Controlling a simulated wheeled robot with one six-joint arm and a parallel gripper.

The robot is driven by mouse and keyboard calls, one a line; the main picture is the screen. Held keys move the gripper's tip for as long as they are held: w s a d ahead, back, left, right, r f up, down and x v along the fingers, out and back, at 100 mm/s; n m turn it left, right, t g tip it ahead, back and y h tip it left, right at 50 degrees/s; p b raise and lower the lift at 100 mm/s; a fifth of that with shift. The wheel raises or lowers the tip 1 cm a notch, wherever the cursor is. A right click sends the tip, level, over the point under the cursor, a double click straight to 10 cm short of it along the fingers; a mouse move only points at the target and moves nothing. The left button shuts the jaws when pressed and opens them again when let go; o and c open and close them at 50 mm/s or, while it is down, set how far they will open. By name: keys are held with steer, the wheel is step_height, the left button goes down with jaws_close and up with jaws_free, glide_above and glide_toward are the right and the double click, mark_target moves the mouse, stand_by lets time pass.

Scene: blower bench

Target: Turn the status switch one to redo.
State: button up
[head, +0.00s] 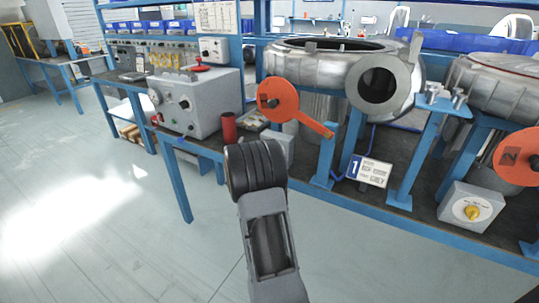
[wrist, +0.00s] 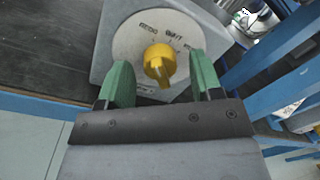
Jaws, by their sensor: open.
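In the wrist view a yellow knob (wrist: 159,62) sits on a round pale dial plate (wrist: 128,42) on a grey switch box (wrist: 108,67). Dark lettering runs along the dial's upper edge; one word looks like REDO, with others to its right. A narrow ridge on the knob runs roughly up and down the picture; which word it marks I cannot tell. My gripper (wrist: 160,66) is open, its green fingers apart on the left and right of the knob. In the head view a grey box (head: 283,150) is mostly behind my arm, and my gripper is hidden there.
A numbered 1 sign (head: 368,171) stands right of my arm, under a metal blower housing (head: 325,70) with an orange disc (head: 278,100). Another switch box (head: 470,208) with a yellow knob stands farther right. A red cylinder (head: 229,127) and grey control box (head: 205,105) are left.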

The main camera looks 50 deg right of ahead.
steer(key=p+v, duration=0.1)
steer(key=v, duration=1.2)
steer(key=shift+a, duration=0.45)
steer(key=shift+s, duration=0.1)
